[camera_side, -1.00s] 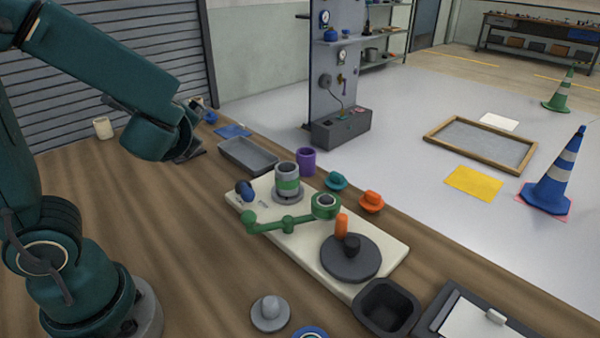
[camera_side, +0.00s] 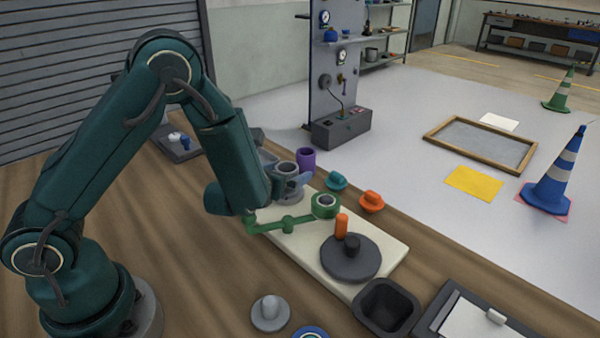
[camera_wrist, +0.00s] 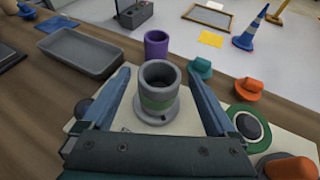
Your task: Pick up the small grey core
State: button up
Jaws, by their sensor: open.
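A hollow grey core (camera_wrist: 160,85) with a green band stands upright on a round grey flange in the wrist view. In the side view its top (camera_side: 286,168) shows beside my wrist, and its lower part is partly covered. My gripper (camera_wrist: 158,76) is open, with one blue finger on each side of the core. Gaps show between the fingers and the core in the wrist view. In the side view my gripper (camera_side: 288,180) is at the core, mostly hidden behind my wrist.
The core stands on a pale board (camera_side: 385,245) with a green arm (camera_side: 288,223), an orange peg (camera_side: 341,226) and a dark disc (camera_side: 350,262). A purple cup (camera_side: 306,160) is close behind. A grey tray (camera_wrist: 80,52) lies left. Teal (camera_side: 336,181) and orange (camera_side: 371,202) knobs are right.

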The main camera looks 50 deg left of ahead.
jog(key=shift+w+a+f, duration=0.3)
jog(key=shift+w, duration=0.3)
jog(key=c, duration=1.4)
jog(key=shift+r, duration=0.15)
jog(key=shift+c, duration=0.2)
